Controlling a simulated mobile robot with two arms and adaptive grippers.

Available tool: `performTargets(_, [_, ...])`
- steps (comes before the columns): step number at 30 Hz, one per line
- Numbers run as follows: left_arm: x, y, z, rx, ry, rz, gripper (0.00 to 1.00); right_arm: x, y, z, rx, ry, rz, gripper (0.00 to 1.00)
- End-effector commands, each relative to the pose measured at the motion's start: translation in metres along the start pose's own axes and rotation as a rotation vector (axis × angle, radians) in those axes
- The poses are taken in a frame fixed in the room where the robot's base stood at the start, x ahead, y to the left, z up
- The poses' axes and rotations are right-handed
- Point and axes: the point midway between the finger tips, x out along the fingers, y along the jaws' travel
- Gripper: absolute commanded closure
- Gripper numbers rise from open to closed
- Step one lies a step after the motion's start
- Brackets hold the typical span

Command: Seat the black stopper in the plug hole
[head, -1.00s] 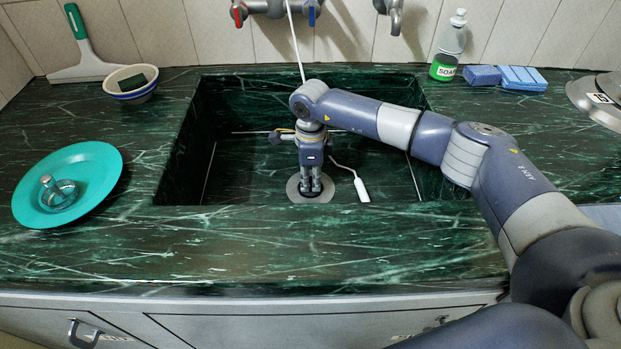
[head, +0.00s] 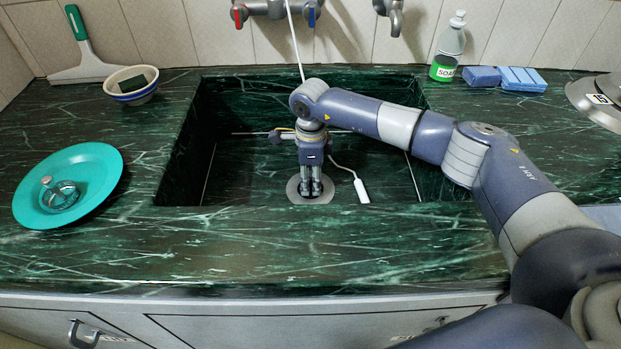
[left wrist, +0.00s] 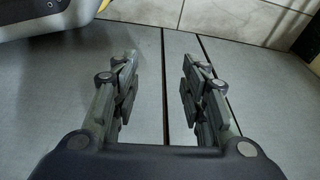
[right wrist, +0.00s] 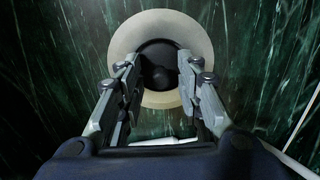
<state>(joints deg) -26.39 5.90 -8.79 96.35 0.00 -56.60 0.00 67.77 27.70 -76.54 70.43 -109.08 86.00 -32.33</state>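The black stopper (right wrist: 158,73) shows as a dark round shape with a small knob inside the pale ring of the plug hole (right wrist: 188,27). From this angle it appears to sit within the ring; its exact depth and seating are hard to tell. My right gripper (right wrist: 160,68) points down over it, its fingers apart on either side of the knob. In the head view my right gripper (head: 310,190) stands upright over the plug hole ring (head: 293,189) and mostly hides the stopper. My left gripper (left wrist: 155,75) is open and empty over a grey panelled surface, outside the head view.
The sink's raised front edge (head: 320,212) lies in front of my right gripper. A white cord ends in a white piece (head: 361,191) right of the plug hole. A teal plate (head: 100,170) holds a metal-and-glass piece (head: 60,196). A bowl, soap bottle (head: 448,50) and sponges stand behind.

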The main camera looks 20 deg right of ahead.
Motion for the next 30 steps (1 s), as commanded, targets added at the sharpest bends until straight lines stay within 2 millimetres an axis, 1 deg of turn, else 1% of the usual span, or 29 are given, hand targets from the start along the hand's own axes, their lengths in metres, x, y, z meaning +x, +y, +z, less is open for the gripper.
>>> performTargets(1, [0.003,0.0,0.007,0.001,-0.014,0.0,0.6,-0.013,-0.002,0.001,0.0,-0.004,-0.006,0.67])
performTargets(3, [0.006,0.0,0.012,0.001,-0.023,0.0,0.6,-0.028,-0.002,0.001,-0.001,-0.004,-0.008,0.67])
performTargets(9, [0.015,0.0,0.018,0.003,-0.021,0.001,0.6,-0.073,-0.002,0.001,-0.001,-0.003,-0.007,0.67])
performTargets(12, [0.019,0.0,0.022,0.004,-0.026,0.001,0.6,-0.091,-0.001,0.001,-0.001,-0.003,-0.006,0.67])
performTargets(15, [0.022,0.0,0.023,0.005,-0.025,0.001,0.6,-0.105,-0.001,0.001,-0.001,-0.003,-0.005,0.67])
performTargets(18, [0.025,0.0,0.023,0.006,-0.024,0.0,0.6,-0.113,-0.001,0.0,0.0,-0.002,-0.003,0.67])
performTargets(21, [0.025,0.0,0.021,0.006,-0.022,0.0,0.6,-0.117,-0.001,0.0,0.0,-0.002,-0.003,0.67])
performTargets(30, [0.025,0.001,0.017,0.005,-0.017,0.001,0.6,-0.117,-0.001,0.0,0.0,-0.002,-0.003,0.67])
